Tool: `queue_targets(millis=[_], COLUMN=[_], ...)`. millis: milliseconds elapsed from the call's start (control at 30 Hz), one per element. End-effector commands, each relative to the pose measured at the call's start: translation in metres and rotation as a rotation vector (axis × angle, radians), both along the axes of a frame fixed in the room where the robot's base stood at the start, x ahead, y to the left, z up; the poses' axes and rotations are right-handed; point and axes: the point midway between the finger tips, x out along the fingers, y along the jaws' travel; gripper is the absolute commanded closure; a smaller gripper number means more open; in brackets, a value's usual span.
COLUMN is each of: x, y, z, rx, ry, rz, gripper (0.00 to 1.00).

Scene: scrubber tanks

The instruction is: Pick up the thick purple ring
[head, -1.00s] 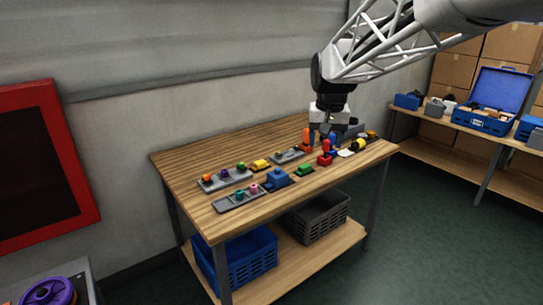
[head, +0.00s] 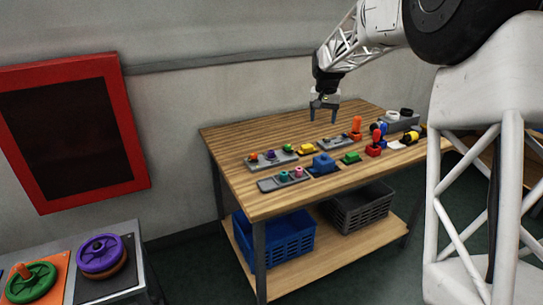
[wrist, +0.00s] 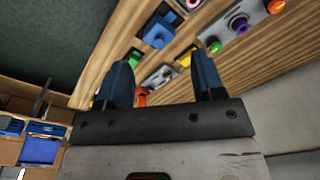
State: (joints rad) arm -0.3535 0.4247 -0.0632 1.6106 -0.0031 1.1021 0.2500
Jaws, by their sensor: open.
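A small purple round piece (head: 271,155) sits on a grey tray (head: 259,165) near the left of the wooden table, between an orange and a green piece. It shows in the wrist view (wrist: 238,25) at upper right. A large purple ring with a hub (head: 100,256) lies at lower left on a separate grey stand, over an orange-brown ring. The frames do not settle which one is the thick purple ring. My gripper (head: 324,112) is open and empty above the table's back part, apart from both. Its fingers also show in the wrist view (wrist: 160,75).
A blue block (head: 323,163), a green piece (head: 351,158), a red-based piece (head: 373,150) and an upright orange piece (head: 355,128) stand on the table. A front tray (head: 268,184) holds teal and pink pieces. A green wheel (head: 31,283) lies at lower left. The table's back left is clear.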

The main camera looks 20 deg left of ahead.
Motion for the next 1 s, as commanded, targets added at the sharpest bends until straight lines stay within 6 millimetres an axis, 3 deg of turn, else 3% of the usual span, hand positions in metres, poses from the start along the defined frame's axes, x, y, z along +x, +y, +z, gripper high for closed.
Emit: queue_targets(millis=[500,1000], x=[0.072,0.116], y=[0.105,0.202], z=[-0.073,-0.154], rx=[-0.009,-0.019], ry=[0.032,0.059], rz=[0.026,0.049], gripper=[0.38,0.38])
